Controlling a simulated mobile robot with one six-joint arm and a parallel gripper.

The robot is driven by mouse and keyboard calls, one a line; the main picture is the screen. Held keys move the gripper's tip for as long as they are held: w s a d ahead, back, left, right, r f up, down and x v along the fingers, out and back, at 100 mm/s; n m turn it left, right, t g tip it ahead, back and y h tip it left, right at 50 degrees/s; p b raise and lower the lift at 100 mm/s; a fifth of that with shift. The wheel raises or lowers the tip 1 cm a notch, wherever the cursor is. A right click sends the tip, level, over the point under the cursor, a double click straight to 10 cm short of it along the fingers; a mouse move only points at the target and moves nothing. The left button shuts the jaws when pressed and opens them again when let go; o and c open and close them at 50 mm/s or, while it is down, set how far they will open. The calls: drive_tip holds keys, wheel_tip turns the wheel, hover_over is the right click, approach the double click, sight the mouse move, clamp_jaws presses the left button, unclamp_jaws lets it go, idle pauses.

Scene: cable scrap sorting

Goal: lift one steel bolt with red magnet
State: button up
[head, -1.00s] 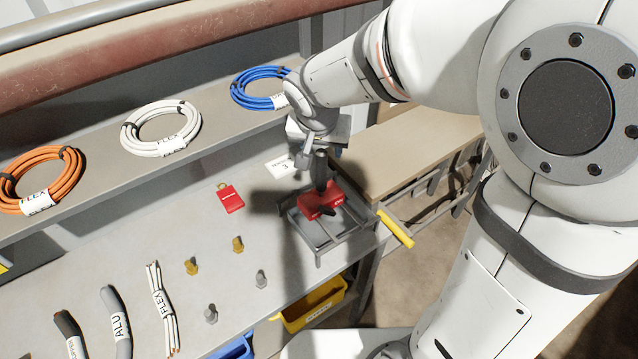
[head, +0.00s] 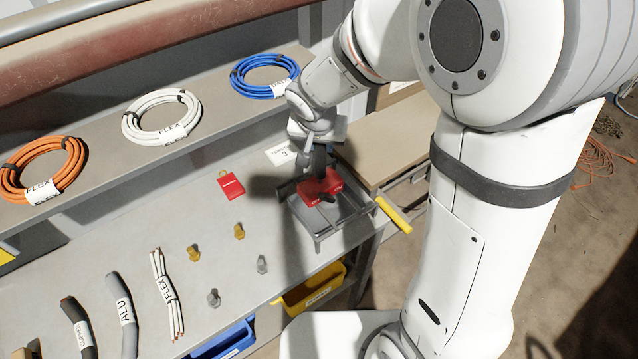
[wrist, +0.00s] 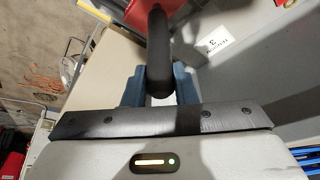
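Two grey steel bolts (head: 213,297) (head: 262,264) stand apart on the grey bench, left of the tray. The red magnet (head: 320,187) is a red block with a black handle, at the grey tray (head: 349,226) on the bench's right end. I cannot tell whether it rests there or hangs just above. My gripper (head: 318,152) is directly over it. In the wrist view the black handle (wrist: 158,50) runs down between the blue fingers of my gripper (wrist: 159,88), which look closed on it. The magnet's underside is hidden.
Two brass bolts (head: 194,253) (head: 238,231) stand near the steel ones. Cable pieces (head: 166,295) lie front left. A yellow-handled bar (head: 394,214) sticks out right. Yellow (head: 312,290) and blue (head: 222,343) bins sit below.

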clamp_jaws()
idle(0.8)
drive_tip(key=shift+w+r, duration=0.1)
drive_tip(key=shift+r, duration=0.05)
